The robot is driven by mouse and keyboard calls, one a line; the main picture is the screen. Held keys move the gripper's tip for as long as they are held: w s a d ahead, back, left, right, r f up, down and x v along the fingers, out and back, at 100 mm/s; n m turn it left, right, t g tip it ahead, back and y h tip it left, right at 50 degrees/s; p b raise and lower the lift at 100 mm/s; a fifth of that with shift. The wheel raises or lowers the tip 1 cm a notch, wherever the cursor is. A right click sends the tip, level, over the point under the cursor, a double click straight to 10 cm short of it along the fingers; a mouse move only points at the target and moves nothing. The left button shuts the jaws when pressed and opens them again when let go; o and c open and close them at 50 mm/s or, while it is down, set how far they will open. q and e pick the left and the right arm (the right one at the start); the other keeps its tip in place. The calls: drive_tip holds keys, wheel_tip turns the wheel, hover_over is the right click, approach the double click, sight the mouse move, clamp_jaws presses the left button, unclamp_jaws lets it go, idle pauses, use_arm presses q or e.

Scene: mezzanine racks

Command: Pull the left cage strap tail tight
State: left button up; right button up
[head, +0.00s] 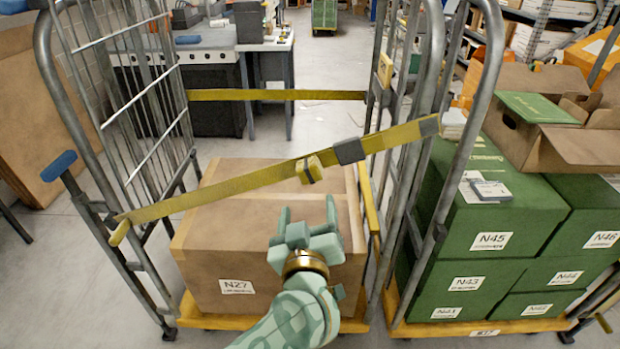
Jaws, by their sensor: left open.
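A yellow strap (230,186) runs slanting across the front of the left cage, from a yellow end piece (120,232) at the left post up to a grey end (429,125) at the right posts. A grey buckle (349,151) sits on the strap right of its middle. A short yellow piece with a dark band (309,169) hangs just left of the buckle; it looks like the strap tail. My left gripper (307,217) is open and empty, fingers pointing up, below this piece and apart from it in the picture. My right gripper is not in view.
A cardboard box marked N27 (237,286) stands in the left cage behind my gripper. A second yellow strap (275,95) spans the cage's back. The right cage holds several green boxes (490,241) with a small grey device (490,190) on top. Cage posts flank the strap.

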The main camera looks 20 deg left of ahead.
sight(306, 177)
use_arm(q)
drive_tip(key=x, duration=0.2)
drive_tip(key=b+x, duration=0.1)
drive_tip(key=x, duration=0.1)
drive_tip(key=f+b+x, duration=0.1)
drive_tip(key=x, duration=0.2)
drive_tip(key=shift+d, duration=0.25)
drive_tip(key=b+x, duration=0.1)
drive_tip(key=x, duration=0.3)
drive_tip(key=shift+s+a, duration=0.1)
drive_tip(key=shift+a, duration=0.1)
drive_tip(key=shift+w+r, duration=0.15)
drive_tip(key=shift+w, duration=0.05)
drive_tip(key=shift+w+r, duration=0.1)
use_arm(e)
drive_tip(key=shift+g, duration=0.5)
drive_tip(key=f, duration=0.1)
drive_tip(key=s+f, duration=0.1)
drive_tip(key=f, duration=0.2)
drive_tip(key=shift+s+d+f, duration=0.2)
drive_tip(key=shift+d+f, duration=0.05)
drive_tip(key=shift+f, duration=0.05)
